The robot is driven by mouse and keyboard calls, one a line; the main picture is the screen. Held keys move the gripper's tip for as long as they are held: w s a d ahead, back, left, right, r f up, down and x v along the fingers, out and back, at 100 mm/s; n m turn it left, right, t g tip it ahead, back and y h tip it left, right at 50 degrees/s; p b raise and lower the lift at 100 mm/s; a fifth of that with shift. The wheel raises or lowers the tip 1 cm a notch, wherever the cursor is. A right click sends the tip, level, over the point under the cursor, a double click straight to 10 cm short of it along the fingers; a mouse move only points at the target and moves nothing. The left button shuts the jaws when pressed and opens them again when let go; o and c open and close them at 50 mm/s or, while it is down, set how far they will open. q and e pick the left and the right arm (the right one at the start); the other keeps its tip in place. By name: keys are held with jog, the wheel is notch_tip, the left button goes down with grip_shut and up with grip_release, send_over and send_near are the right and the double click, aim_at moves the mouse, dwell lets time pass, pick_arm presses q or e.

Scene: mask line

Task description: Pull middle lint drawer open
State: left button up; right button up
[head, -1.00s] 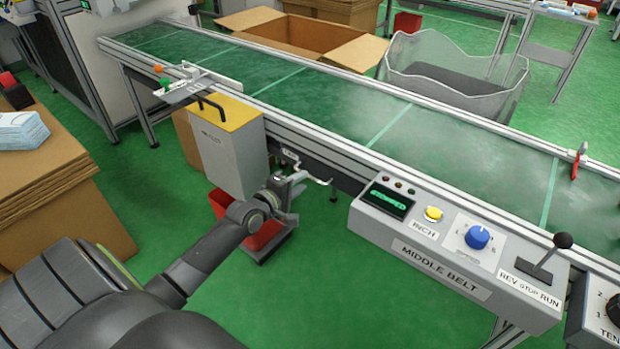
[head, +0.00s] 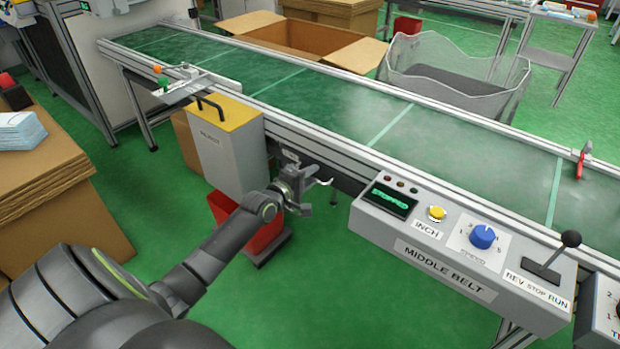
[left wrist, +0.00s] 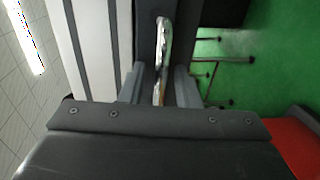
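My left gripper (head: 308,184) is under the near edge of the belt frame, at a chrome handle (head: 325,182) that I take for the lint drawer's. In the left wrist view, the two grey fingers (left wrist: 160,86) stand on either side of the shiny handle (left wrist: 162,50). Narrow gaps show between fingers and handle, so the gripper looks open around it. The drawer's front is mostly hidden by the gripper and the belt frame; I cannot tell how far out it is. My right gripper is not in view.
The MIDDLE BELT control box (head: 460,245) juts out right of the gripper; its display reads STOPPED. A grey bin with a yellow top (head: 225,145) and a red bin (head: 262,235) stand left of it. Cardboard (head: 55,195) is at far left. Green floor is free below.

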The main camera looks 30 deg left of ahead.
pick_arm(q)
jog(key=shift+c, duration=0.4)
grip_shut()
